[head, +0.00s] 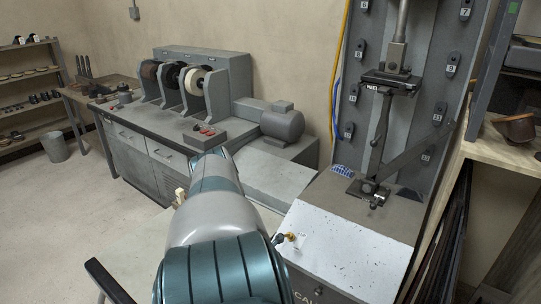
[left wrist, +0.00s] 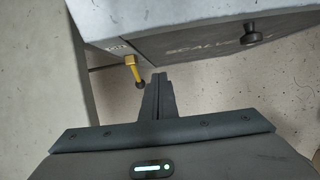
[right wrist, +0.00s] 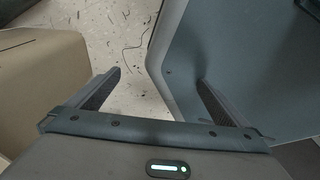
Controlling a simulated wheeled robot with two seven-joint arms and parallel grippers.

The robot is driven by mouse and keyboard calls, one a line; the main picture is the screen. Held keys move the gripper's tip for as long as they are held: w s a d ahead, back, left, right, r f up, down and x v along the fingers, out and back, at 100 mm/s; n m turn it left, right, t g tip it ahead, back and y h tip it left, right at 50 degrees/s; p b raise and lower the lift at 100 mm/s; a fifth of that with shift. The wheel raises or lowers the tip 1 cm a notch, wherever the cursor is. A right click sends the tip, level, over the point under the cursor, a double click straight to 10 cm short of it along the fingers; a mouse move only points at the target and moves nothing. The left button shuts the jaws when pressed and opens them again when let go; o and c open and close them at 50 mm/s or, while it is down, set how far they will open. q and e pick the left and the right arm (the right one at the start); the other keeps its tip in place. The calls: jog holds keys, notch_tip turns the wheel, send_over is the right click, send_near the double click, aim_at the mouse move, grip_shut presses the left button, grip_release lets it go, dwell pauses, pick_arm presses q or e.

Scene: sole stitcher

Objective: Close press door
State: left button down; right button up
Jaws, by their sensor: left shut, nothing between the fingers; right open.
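The press (head: 385,235) stands at the right in the head view, a grey machine with a tall column and a pale worn sloped front. The left wrist view shows a dark panel (left wrist: 205,45) with lettering and a black knob (left wrist: 252,38); it seems to be the press door, but how far open I cannot tell. My left gripper (left wrist: 157,80) is shut and empty, just below a yellow lever (left wrist: 131,68) with a dark tip. My right gripper (right wrist: 160,80) is open and empty, above the floor beside a blue-grey panel. Neither gripper shows clearly in the head view.
My arm hides the middle of the head view. A bench (head: 150,127) with grinding wheels and a motor (head: 282,124) stands behind it. A wooden shelf (head: 500,142) is at the right. Floor (head: 60,220) is clear at the left.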

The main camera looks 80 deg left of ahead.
pick_arm(q)
jog(key=v, duration=0.5)
jog(key=shift+s+d+r, duration=0.15)
jog(key=shift+d+r, duration=0.05)
jog(key=shift+r, duration=0.1)
pick_arm(e)
jog(key=shift+w+a+t, duration=0.3)
jog(key=shift+w+a, duration=0.2)
jog(key=shift+w, duration=0.35)
jog(key=shift+s+d, duration=0.1)
jog(key=shift+s, duration=0.05)
